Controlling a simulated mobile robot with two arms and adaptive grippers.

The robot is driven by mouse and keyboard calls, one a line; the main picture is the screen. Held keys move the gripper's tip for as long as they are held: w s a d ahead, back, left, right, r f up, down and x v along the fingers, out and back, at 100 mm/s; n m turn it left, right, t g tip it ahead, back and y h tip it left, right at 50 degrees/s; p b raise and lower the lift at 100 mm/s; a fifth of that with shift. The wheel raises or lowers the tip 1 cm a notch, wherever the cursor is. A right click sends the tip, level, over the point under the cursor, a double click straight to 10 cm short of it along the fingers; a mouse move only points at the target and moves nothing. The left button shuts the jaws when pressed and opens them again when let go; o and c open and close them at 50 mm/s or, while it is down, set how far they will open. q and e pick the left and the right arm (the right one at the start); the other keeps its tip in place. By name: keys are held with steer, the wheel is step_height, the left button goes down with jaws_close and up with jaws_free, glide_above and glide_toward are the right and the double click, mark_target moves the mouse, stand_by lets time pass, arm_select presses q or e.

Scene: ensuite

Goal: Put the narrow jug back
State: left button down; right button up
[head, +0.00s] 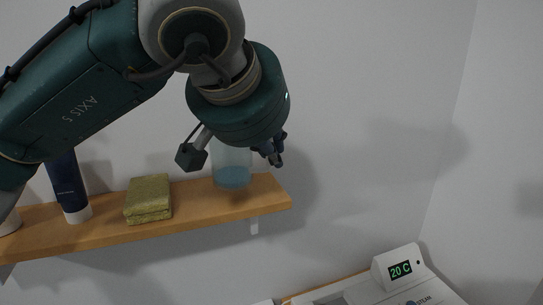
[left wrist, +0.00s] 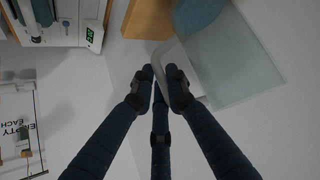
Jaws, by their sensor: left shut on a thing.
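The narrow jug (head: 233,172) is clear with a blue lower part. It appears upright at the right end of the wooden shelf (head: 110,228); I cannot tell whether its base touches the shelf. My arm hides its upper part. In the left wrist view the jug (left wrist: 238,55) lies to the right of my fingers, with its pale handle running to them. My left gripper (head: 268,152) is at the jug's right side. In the wrist view the left gripper's fingertips (left wrist: 160,78) are closed on the handle. My right gripper is not in view.
A green folded cloth or sponge (head: 149,198) and a dark blue tube (head: 70,187) stand on the shelf to the left of the jug. A white device with a green "20 C" display (head: 400,269) is below right. The wall right of the shelf is bare.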

arm_select(q)
steer(key=shift+w+a+f, duration=0.1)
steer(key=shift+f, duration=0.8)
steer(key=shift+f, duration=0.1)
steer(key=c, duration=1.7)
jaws_free()
steer(key=shift+s+r, duration=0.2)
steer(key=shift+r, duration=0.05)
steer(key=b+v, duration=0.2)
steer(key=v, duration=0.9)
steer(key=shift+s+r+b, duration=0.2)
steer(key=shift+r+b, duration=0.05)
steer(key=shift+b, duration=0.1)
